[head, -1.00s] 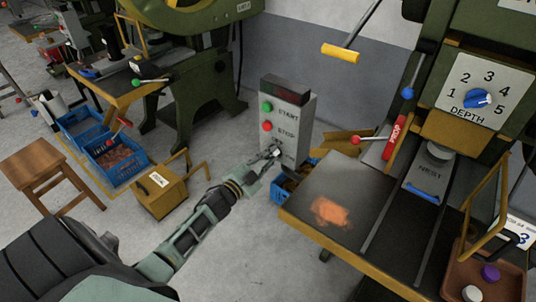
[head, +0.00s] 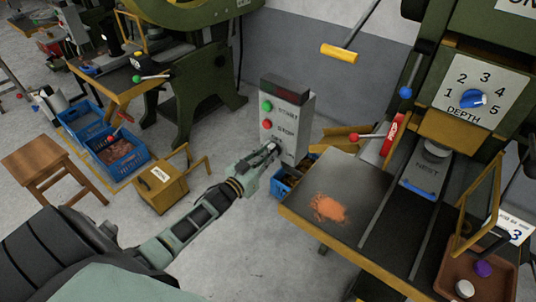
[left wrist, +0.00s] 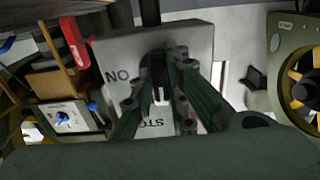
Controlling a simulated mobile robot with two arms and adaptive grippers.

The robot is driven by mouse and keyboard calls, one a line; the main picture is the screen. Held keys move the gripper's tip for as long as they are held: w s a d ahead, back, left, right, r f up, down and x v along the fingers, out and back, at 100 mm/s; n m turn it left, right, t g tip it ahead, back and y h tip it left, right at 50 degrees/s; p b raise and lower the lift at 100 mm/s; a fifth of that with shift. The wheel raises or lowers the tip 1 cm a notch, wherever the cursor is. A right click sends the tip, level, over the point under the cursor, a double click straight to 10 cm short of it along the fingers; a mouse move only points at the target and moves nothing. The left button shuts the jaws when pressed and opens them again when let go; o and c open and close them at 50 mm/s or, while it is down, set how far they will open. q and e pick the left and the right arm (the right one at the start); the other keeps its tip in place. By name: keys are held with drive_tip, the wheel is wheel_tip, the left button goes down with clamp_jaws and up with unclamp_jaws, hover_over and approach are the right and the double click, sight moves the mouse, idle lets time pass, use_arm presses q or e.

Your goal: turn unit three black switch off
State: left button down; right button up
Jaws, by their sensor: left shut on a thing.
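A grey control box (head: 292,112) with a green START button (head: 267,106) and a red STOP button (head: 267,124) stands in the middle of the head view. My left gripper (head: 275,150) is at the lower part of its front face, below STOP. In the left wrist view, the gripper (left wrist: 160,97) is shut on a black switch (left wrist: 157,66) on the grey panel (left wrist: 115,52). The lettering there appears upside down, with ON beside the switch. The fingers hide part of the switch and lettering. My right gripper is not in view.
A press with a depth dial (head: 473,98) and a worktable (head: 300,205) bearing copper-coloured bits (head: 328,208) stands right of the box. A sign with a 3 (head: 515,230) is at far right. A blue crate (head: 280,188) is beneath. A yellow box (head: 160,185) stands left.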

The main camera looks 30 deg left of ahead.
use_arm(q)
drive_tip(key=shift+f, duration=0.1)
idle(0.4)
drive_tip(key=c, duration=1.7)
unclamp_jaws()
drive_tip(key=s, duration=0.8)
drive_tip(key=s+a, duration=0.1)
drive_tip(key=s, duration=0.3)
